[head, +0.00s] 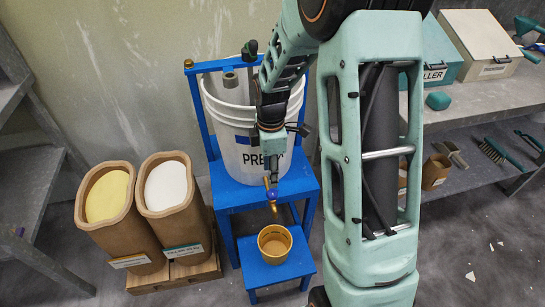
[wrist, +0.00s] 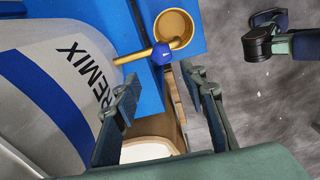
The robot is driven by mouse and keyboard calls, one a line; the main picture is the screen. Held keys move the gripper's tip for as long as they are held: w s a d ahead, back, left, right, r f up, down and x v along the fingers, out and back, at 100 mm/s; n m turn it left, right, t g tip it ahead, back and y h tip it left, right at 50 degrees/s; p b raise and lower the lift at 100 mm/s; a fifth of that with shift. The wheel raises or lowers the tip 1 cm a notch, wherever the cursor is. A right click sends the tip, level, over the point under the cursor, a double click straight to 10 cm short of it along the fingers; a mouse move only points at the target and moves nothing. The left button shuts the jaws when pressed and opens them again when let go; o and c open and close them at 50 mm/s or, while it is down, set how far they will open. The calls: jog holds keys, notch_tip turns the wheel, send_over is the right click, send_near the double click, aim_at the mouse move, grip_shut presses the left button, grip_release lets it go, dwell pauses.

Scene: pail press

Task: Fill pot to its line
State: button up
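A small brass-coloured pot (head: 275,243) stands upright on the low blue step, below the tap; it also shows in the wrist view (wrist: 173,29). I cannot make out a fill line or the level inside. The white pail (head: 228,112), marked PREMIX in the wrist view (wrist: 45,85), stands on the blue stand. Its brass tap (head: 272,200) has a blue knob (wrist: 161,53) and points out over the pot. My gripper (wrist: 160,86) is open and empty, with its fingers apart just short of the knob. In the head view my gripper (head: 271,172) hangs before the pail, just above the tap.
Two brown sacks, one with yellow contents (head: 107,196) and one with white (head: 166,187), stand on a pallet at left. A grey shelf (head: 480,100) with boxes and brushes is at right. Grey racking (head: 25,185) is at far left. The floor right of the step is mostly clear.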

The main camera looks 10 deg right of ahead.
aim_at(272, 192)
jog(key=shift+d+f, duration=0.25)
jog(key=shift+f, duration=0.05)
jog(key=shift+f+b, duration=0.35)
jog(key=shift+b, duration=0.05)
notch_tip(272, 192, down, 8)
jog(key=b, duration=0.6)
jog(key=shift+s+b, duration=0.1)
jog(key=shift+b, duration=0.2)
jog(key=shift+c, duration=1.1)
jog(key=shift+r, duration=0.1)
jog(key=c, duration=0.4)
